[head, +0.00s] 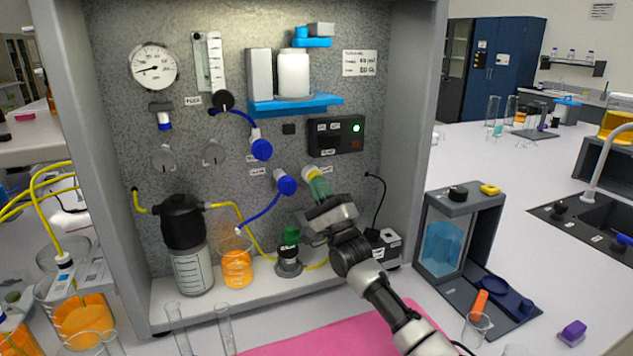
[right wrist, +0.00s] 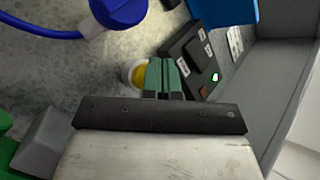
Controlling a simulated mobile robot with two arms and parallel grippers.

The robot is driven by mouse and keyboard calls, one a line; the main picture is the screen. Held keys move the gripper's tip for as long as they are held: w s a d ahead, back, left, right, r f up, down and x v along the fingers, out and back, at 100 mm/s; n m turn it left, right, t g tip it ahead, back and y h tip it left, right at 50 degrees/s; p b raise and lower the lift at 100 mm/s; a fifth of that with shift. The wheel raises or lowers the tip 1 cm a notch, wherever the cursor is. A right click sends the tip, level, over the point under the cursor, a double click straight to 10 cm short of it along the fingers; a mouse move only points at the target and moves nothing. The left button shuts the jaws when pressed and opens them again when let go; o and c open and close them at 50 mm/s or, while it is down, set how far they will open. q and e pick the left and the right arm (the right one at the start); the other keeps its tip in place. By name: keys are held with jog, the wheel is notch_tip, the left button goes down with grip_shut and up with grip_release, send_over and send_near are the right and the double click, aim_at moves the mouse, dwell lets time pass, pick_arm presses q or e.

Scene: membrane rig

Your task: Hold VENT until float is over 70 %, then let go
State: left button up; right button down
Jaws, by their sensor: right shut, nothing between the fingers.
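A round button with a yellow face and pale rim (head: 310,173) sits on the speckled panel, below the black control box. It is likely VENT, but its label is too small to read. It also shows in the right wrist view (right wrist: 135,76), partly covered by my fingers. My right gripper (head: 319,186) is shut and empty, its green fingertips (right wrist: 163,68) at the button's face. I cannot tell whether they touch or press it. The clear upright tube gauge (head: 208,62) is at the panel's upper left; its float level is too small to read. My left gripper is not in view.
The black control box (head: 336,136) shows a green light. Blue valve handles (head: 286,183) and a blue hose lie left of the button. A blue shelf (head: 296,103) holds a white bottle (head: 293,74). Below stand a black-topped filter bottle (head: 185,235) and an orange beaker (head: 236,265).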

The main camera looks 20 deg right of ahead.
jog(key=shift+w+b, duration=0.3)
jog(key=shift+s, duration=0.15)
dwell(1.6)
jog(key=shift+s+p, duration=0.6)
jog(key=shift+s, duration=0.2)
jog(key=s+p, duration=0.3)
jog(key=s, duration=0.2)
jog(key=shift+a, duration=0.15)
dwell(0.3)
